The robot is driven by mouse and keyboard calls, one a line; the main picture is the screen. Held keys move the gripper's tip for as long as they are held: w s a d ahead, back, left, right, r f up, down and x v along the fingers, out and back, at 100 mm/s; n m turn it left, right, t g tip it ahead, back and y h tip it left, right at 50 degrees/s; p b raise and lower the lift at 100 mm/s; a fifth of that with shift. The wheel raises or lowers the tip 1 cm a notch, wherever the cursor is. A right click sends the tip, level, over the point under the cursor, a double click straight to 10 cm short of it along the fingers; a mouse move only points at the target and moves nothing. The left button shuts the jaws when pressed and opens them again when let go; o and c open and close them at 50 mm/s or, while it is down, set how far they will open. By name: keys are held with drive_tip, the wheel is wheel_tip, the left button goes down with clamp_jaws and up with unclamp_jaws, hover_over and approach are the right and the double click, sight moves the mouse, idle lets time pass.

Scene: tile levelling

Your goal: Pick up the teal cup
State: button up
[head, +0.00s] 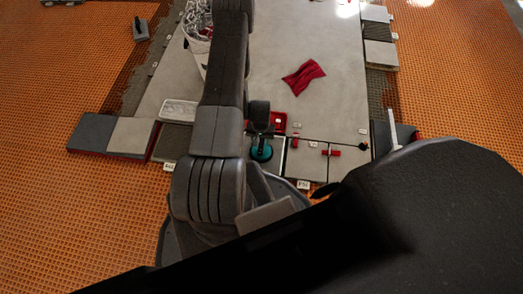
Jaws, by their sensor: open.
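The teal cup (262,152) is a small round teal thing low in the middle of the head view, on a dark tile just right of my arm. A dark part sits across its top side, so it is partly hidden. My gripper (260,126) shows as a small dark shape at the arm's end, just above the cup in the picture. It is open, with nothing seen between its jaws. I cannot tell how high it is above the cup or whether it touches.
A red tray (279,122) lies right beside the gripper. A red cloth (303,77) lies on the large pale tile (335,95). A bucket (197,42) stands behind my arm. Tiles with red clips (334,153) lie to the right. A pale tray (179,110) is at left.

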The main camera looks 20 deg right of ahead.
drive_tip(key=f, duration=0.2)
drive_tip(key=f+b, duration=0.1)
drive_tip(key=f, duration=0.1)
drive_tip(key=shift+s+d+f, duration=0.1)
drive_tip(key=shift+s+f, duration=0.1)
clamp_jaws()
drive_tip(key=shift+r, duration=0.15)
wheel_tip(320, 180, up, 17)
drive_tip(key=p, duration=0.6)
idle(0.4)
